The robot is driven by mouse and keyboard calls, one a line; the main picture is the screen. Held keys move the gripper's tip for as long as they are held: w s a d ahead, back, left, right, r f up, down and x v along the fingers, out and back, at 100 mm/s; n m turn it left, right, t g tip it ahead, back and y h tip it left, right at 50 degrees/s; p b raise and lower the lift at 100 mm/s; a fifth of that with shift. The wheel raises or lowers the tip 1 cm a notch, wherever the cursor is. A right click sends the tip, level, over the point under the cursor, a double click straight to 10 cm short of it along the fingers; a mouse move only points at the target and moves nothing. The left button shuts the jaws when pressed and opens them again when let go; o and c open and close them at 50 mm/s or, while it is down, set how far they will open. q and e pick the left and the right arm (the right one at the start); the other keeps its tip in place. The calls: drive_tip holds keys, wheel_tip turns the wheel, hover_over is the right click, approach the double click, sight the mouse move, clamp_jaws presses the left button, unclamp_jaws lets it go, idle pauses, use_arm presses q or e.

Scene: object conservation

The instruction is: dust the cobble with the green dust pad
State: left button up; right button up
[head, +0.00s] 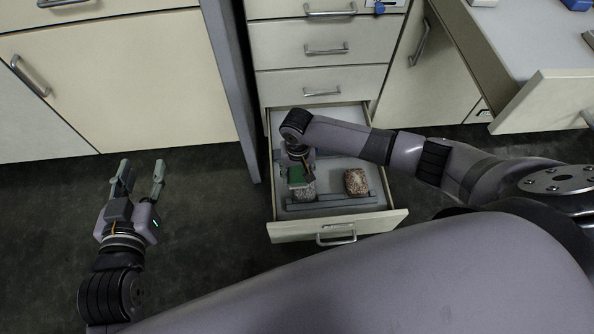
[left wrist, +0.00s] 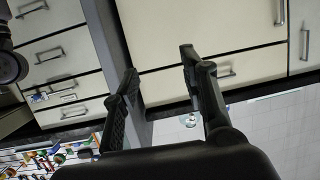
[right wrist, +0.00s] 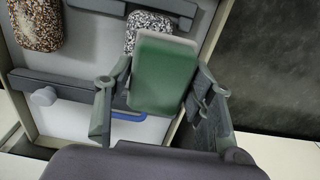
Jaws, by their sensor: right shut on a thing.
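The green dust pad (right wrist: 163,75) is held between the fingers of my right gripper (right wrist: 153,92), inside the open drawer (head: 285,235). A grey-white speckled cobble (right wrist: 148,22) lies just beyond the pad and is partly hidden by it. The pad (head: 297,175) and this cobble (head: 304,193) also show in the head view; I cannot tell whether they touch. A brown speckled cobble (head: 356,181) lies to the right in the same drawer. My left gripper (head: 141,174) is open and empty over the floor, left of the drawer.
A dark grey rail (head: 340,202) crosses the front of the drawer, with a pale round knob (right wrist: 44,96) and a blue strip (right wrist: 128,116) near it. Closed drawers (head: 318,42) stand behind. A desk (head: 535,50) is at upper right. The floor at left is clear.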

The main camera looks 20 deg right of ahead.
drive_tip(key=shift+r+p, duration=0.8)
drive_tip(key=shift+p, duration=0.1)
drive_tip(key=shift+r+p, duration=0.35)
drive_tip(key=shift+p, duration=0.1)
use_arm(q)
drive_tip(key=s+a+f+g+y, duration=0.2)
drive_tip(key=s+a+f+g, duration=0.4)
drive_tip(key=s+f+g, duration=0.3)
drive_tip(key=shift+s+f+n+g+p, duration=0.35)
drive_tip(key=shift+s+f, duration=0.45)
drive_tip(key=shift+s, duration=1.45)
use_arm(e)
drive_tip(key=shift+r, duration=0.3)
use_arm(q)
drive_tip(key=shift+a, duration=0.1)
